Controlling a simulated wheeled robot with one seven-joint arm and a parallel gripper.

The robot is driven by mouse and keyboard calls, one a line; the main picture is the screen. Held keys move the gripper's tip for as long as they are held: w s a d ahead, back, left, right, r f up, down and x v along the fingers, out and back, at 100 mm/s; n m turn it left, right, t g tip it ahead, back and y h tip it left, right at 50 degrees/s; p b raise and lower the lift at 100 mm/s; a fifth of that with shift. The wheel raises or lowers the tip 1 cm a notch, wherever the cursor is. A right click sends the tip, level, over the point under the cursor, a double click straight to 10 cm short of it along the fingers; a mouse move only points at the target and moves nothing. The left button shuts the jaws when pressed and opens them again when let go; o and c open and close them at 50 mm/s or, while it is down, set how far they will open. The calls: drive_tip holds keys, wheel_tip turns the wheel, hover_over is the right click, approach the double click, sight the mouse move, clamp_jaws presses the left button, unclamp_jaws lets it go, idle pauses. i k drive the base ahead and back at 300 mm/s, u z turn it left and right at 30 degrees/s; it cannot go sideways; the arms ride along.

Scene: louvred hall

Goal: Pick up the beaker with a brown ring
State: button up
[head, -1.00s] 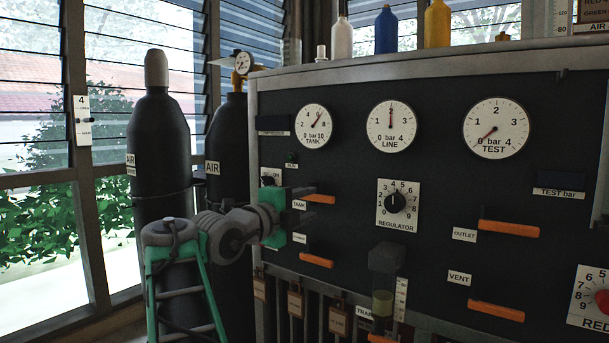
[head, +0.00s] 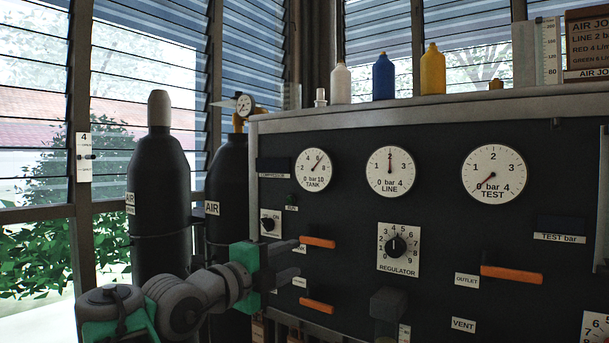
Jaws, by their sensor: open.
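I cannot make out a beaker with a brown ring in this view. A faint clear glass vessel (head: 292,96) stands at the left end of the cabinet top; no ring can be told on it. My gripper (head: 297,258), with a green body and grey fingers, is at the lower left in front of the black panel. Its fingers point right, open, with nothing seen between them, near the orange levers. It is well below the cabinet top.
The black gauge panel (head: 345,225) fills the right side, with orange levers (head: 512,274) sticking out. White (head: 341,84), blue (head: 384,82) and yellow (head: 433,72) bottles stand on its top. Dark air cylinders (head: 160,220) stand left, before louvred windows.

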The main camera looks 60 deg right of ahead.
sight(291, 93)
drive_tip(key=z, duration=1.95)
